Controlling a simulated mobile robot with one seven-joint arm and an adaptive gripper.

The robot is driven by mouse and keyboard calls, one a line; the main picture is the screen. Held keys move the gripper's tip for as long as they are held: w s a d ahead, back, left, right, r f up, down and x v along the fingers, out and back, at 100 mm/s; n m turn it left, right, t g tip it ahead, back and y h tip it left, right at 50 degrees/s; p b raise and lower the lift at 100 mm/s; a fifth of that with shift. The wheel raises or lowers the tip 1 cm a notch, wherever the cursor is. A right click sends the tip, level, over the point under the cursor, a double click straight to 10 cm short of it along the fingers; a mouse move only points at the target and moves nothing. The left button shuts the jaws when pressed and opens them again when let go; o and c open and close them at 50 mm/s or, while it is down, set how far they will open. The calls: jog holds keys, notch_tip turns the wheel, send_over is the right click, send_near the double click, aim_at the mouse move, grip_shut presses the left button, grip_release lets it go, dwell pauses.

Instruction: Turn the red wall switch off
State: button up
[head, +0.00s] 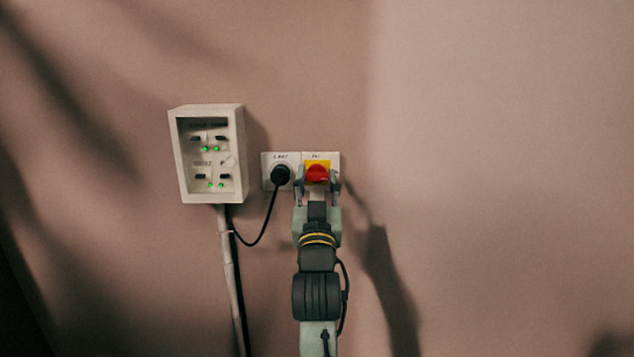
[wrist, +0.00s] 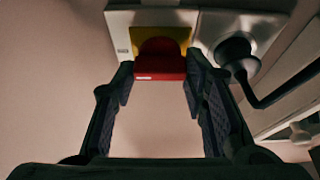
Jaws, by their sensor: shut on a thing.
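The red wall switch (head: 317,173) is a red rotary knob on a yellow square backing, set on a white wall plate. It also shows in the wrist view (wrist: 160,67), at the top, with the yellow backing behind it. My gripper (head: 317,178) reaches up to it from below, with one finger on each side of the knob. In the wrist view the fingertips (wrist: 159,72) flank the lower part of the knob, shut on it. I cannot read any on or off marking on the switch.
Left of the switch a black plug (head: 280,175) sits in a socket, its cable looping down left; it is close to my left finger. A white box (head: 244,150) with green lights hangs further left, above a pipe (head: 226,260). The wall to the right is bare.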

jog(key=c, duration=0.5)
jog(key=shift+o, duration=0.2)
jog(key=shift+n, duration=0.5)
jog(key=n+y+b, duration=0.1)
jog(key=n+y, duration=0.1)
jog(key=n, duration=0.1)
jog(key=shift+d+f, duration=0.1)
jog(key=shift+d, duration=0.05)
jog(key=n+g+y+b, duration=0.1)
jog(key=n, duration=0.2)
jog(key=n+y+b, duration=0.2)
jog(key=n, duration=0.2)
jog(key=shift+n+g+y, duration=0.3)
jog(key=shift+g, duration=0.1)
jog(key=n+g+b, duration=0.1)
jog(key=n, duration=0.2)
jog(key=n+g+y+b, duration=0.1)
jog(key=n, duration=0.3)
jog(key=n+g, duration=0.1)
jog(key=n, duration=0.1)
jog(key=n+g, duration=0.1)
jog(key=shift+r+n+b, duration=0.25)
jog(key=shift+n+b, duration=0.05)
jog(key=shift+b, duration=0.1)
jog(key=shift+n, duration=0.3)
